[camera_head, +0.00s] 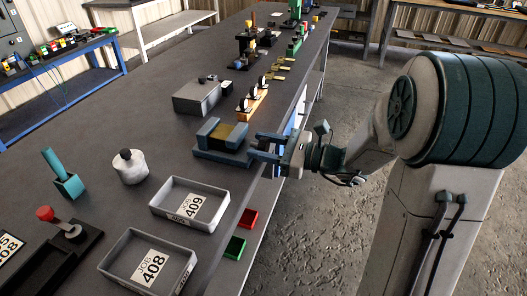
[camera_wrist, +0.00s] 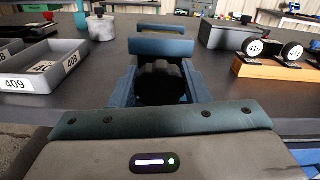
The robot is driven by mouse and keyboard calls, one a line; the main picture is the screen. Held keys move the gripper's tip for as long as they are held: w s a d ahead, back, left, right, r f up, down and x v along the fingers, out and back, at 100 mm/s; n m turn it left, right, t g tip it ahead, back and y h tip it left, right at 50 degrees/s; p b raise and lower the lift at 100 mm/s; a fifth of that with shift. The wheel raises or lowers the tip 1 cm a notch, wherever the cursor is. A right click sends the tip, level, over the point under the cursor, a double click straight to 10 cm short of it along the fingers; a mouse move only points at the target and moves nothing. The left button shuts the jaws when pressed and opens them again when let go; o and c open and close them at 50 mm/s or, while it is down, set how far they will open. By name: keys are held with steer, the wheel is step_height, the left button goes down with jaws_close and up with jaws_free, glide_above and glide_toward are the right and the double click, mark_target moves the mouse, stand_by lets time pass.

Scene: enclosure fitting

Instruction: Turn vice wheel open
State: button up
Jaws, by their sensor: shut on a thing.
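The blue vice (camera_head: 222,154) sits at the right edge of the dark bench, with a brownish surface showing between its jaws. In the wrist view its blue jaws (camera_wrist: 161,47) are straight ahead, with a gap between the front and rear blocks. The black ridged vice wheel (camera_wrist: 161,84) lies between my two fingers, facing me. My gripper (camera_head: 264,148) reaches in from the right at the vice's front, and is shut on the wheel. The wheel is mostly hidden by my fingers in the head view.
Trays labelled 409 (camera_head: 207,219) and 408 (camera_head: 183,268) are left of the vice along the edge. A grey box (camera_head: 197,98) and a wooden block with round tags (camera_head: 252,103) stand behind it. Red (camera_head: 248,220) and green (camera_head: 235,247) bins hang below the edge.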

steer(key=shift+f+n+b, duration=0.15)
steer(key=shift+n+b, duration=0.9)
steer(key=shift+n, duration=0.15)
steer(key=o, duration=1)
steer(key=shift+s+f, duration=0.1)
steer(key=shift+f, duration=0.05)
